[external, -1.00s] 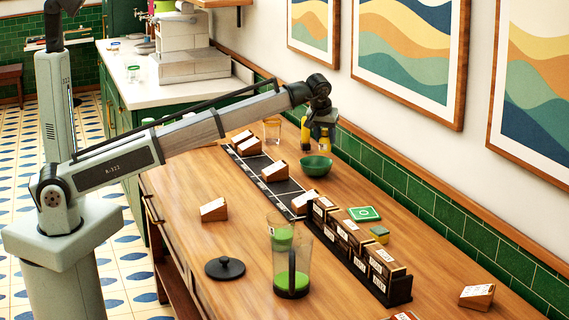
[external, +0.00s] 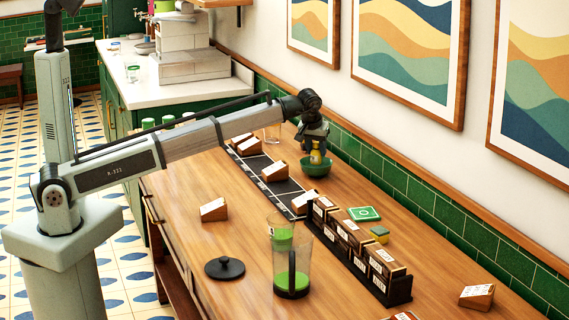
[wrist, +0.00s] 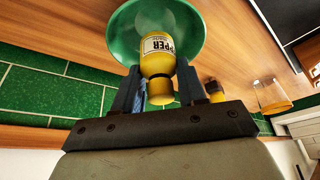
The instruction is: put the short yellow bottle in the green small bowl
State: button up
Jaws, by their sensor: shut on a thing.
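The short yellow bottle (external: 316,157) is upright between the jaws of my gripper (external: 315,145), which is shut on it. In the wrist view the bottle (wrist: 157,60) has a white label with dark letters, and the fingers (wrist: 158,88) grip its sides near the neck. The small green bowl (external: 316,170) stands on the counter right below the bottle. In the wrist view the bowl (wrist: 120,35) lies behind the bottle's far end. The bottle's lower end overlaps the bowl's opening; I cannot tell whether it touches the inside.
Another yellow bottle with a dark cap (wrist: 215,91) and a clear glass (wrist: 272,95) stand near the bowl. A dark rack with brown boxes (external: 350,245), a green coaster (external: 364,214) and a blender jug (external: 292,270) are nearer. The tiled wall (external: 400,183) is close behind.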

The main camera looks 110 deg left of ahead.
aim_at(316, 157)
jog(key=shift+f, duration=1.65)
jog(key=shift+f, duration=0.15)
jog(key=o, duration=1.1)
jog(key=v, duration=1.2)
